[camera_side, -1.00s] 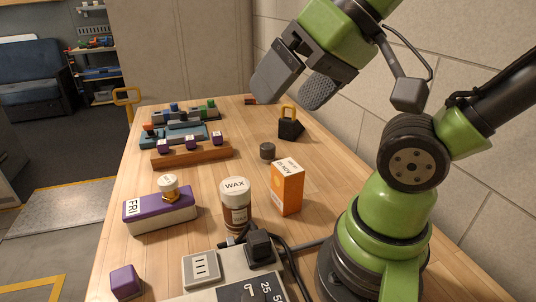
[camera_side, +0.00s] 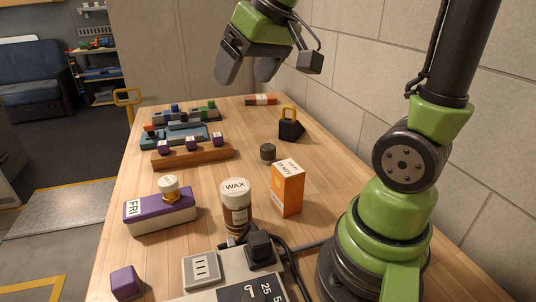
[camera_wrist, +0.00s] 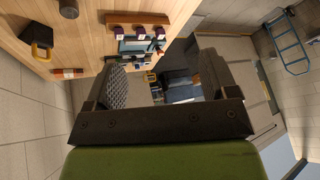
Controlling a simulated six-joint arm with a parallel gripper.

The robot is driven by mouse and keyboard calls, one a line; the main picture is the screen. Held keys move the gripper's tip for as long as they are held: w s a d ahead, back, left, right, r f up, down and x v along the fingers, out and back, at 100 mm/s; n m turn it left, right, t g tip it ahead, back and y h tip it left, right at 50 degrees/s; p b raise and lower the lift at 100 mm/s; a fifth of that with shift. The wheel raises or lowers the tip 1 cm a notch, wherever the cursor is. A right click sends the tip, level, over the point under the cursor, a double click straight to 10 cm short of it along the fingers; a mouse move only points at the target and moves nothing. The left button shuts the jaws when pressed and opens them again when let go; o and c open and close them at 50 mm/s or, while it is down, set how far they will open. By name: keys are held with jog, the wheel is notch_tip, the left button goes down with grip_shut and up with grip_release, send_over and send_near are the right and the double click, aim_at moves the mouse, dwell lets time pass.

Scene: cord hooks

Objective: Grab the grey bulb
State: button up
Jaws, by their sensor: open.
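I cannot make out a clear grey bulb in either view. A short dark grey round piece (camera_side: 267,152) stands on the wooden bench in the side view, near the orange box. It also shows at the top of the wrist view (camera_wrist: 68,9). I cannot tell if it is a bulb. My gripper (camera_side: 246,72) is open and empty, high above the far end of the bench, well apart from this piece. In the wrist view my gripper (camera_wrist: 163,64) has its fingers spread, with nothing between them.
A wooden rail (camera_side: 193,155) carries purple cubes. Nearer stand an orange box (camera_side: 287,188), a WAX jar (camera_side: 236,208) and a purple FRI box (camera_side: 160,210). The wall borders the right.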

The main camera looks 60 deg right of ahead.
jog(key=w+d+f+g, duration=0.1)
jog(key=w+d+f, duration=0.35)
jog(key=d, duration=0.25)
jog(key=n+g+h, duration=0.1)
jog(key=g, duration=0.1)
send_near(268, 146)
jog(key=shift+w+a, duration=0.25)
jog(key=shift+a, duration=0.25)
jog(key=x, duration=0.4)
jog(key=shift+d+f, duration=0.2)
jog(key=shift+f, duration=0.15)
jog(key=shift+s+d+x, duration=0.1)
jog(key=shift+d+x, duration=0.05)
jog(key=shift+x, duration=1.35)
jog(key=shift+s+d+x, duration=0.1)
jog(key=shift+s+x, duration=0.05)
jog(key=shift+x, duration=1.3)
jog(key=c, duration=1)
